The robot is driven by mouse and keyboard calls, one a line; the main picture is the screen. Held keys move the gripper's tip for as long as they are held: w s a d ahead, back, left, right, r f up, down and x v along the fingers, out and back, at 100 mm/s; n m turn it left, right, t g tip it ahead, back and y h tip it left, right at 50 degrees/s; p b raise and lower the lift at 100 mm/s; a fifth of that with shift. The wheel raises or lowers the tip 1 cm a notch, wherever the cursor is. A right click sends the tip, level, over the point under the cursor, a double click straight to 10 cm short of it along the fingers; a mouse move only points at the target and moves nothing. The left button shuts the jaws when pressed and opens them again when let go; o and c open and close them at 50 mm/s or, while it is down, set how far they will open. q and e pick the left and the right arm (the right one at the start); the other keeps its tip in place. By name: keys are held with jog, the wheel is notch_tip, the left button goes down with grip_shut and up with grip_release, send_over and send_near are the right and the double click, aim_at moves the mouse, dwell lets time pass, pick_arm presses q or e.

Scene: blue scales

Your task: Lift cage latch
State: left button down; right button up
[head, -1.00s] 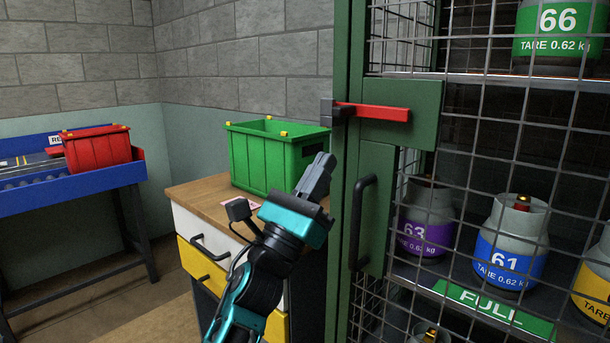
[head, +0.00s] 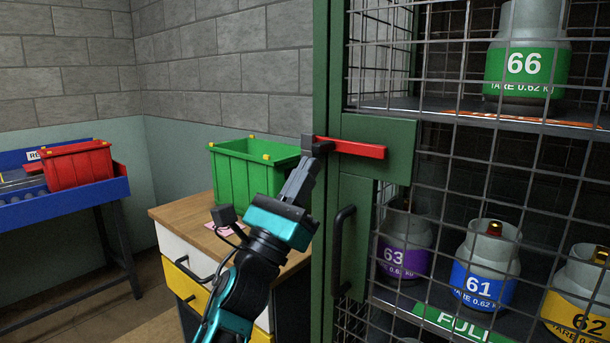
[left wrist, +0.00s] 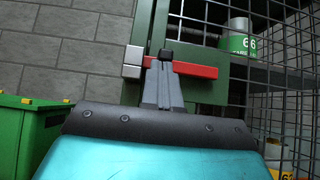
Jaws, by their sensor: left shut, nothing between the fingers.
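The red cage latch (head: 350,148) lies level across the green plate of the cage door, with a grey block at its left end. It also shows in the left wrist view (left wrist: 197,70). My left gripper (head: 308,162) is shut and empty, its fingertips close to the latch's left end, near the grey block. In the left wrist view the fingertips (left wrist: 165,54) overlap the red bar; I cannot tell whether they touch it. A black door handle (head: 343,250) is below the latch. My right gripper is not in view.
The mesh cage holds several gas cylinders, among them a blue-banded one (head: 486,270). A green crate (head: 240,178) stands on a wooden-topped cabinet (head: 172,213) left of the cage. A red bin (head: 78,165) sits on a blue conveyor table (head: 60,200) further left.

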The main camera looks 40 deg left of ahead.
pick_arm(q)
jog(key=shift+a+r+m+h, duration=0.1)
jog(key=shift+r+m+h, duration=0.15)
jog(key=shift+m+h, duration=0.45)
jog(key=shift+a+r+m+h, duration=0.1)
jog(key=shift+r+m+h, duration=0.1)
jog(key=shift+m+h, duration=0.5)
notch_tip(320, 180, up, 7)
jog(key=m+g+h+b, duration=0.2)
jog(key=m+g+h, duration=0.7)
jog(key=m, duration=0.8)
jog(key=shift+d+g+h, duration=0.3)
jog(key=shift+g+h, duration=0.1)
jog(key=shift+h, duration=0.4)
jog(key=shift+r, duration=0.15)
